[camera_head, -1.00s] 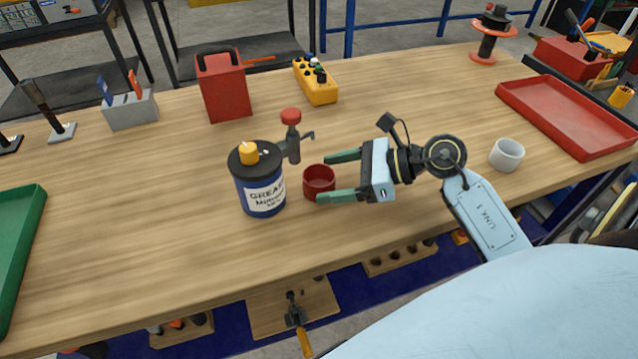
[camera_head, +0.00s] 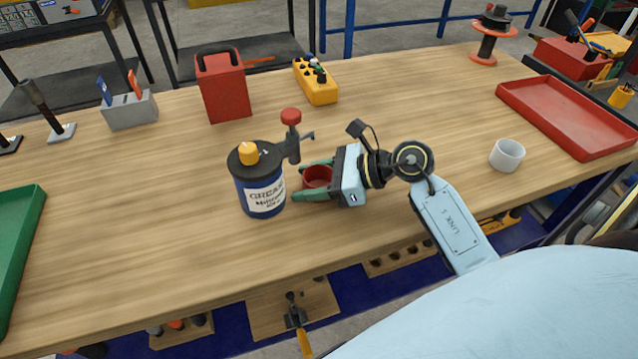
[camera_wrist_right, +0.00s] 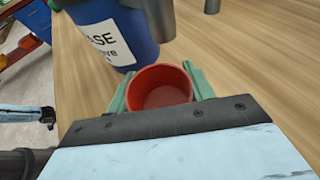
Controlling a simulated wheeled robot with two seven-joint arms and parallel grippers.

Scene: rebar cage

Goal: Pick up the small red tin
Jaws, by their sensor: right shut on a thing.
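The small red tin (camera_head: 316,176) is a short, open, empty round cup upright on the wooden table. My right gripper (camera_head: 315,180) is around it, with one green finger on each side, shut on the tin. In the right wrist view the tin (camera_wrist_right: 160,88) sits between the two green fingers, its inside visible from above. The finger nearer the front hides part of its lower wall in the head view. My left gripper is not seen in the head view.
A blue grease can (camera_head: 262,190) stands just left of the tin, very near the fingertips. A white cup (camera_head: 506,155) and red tray (camera_head: 570,115) are to the right. The front table is clear.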

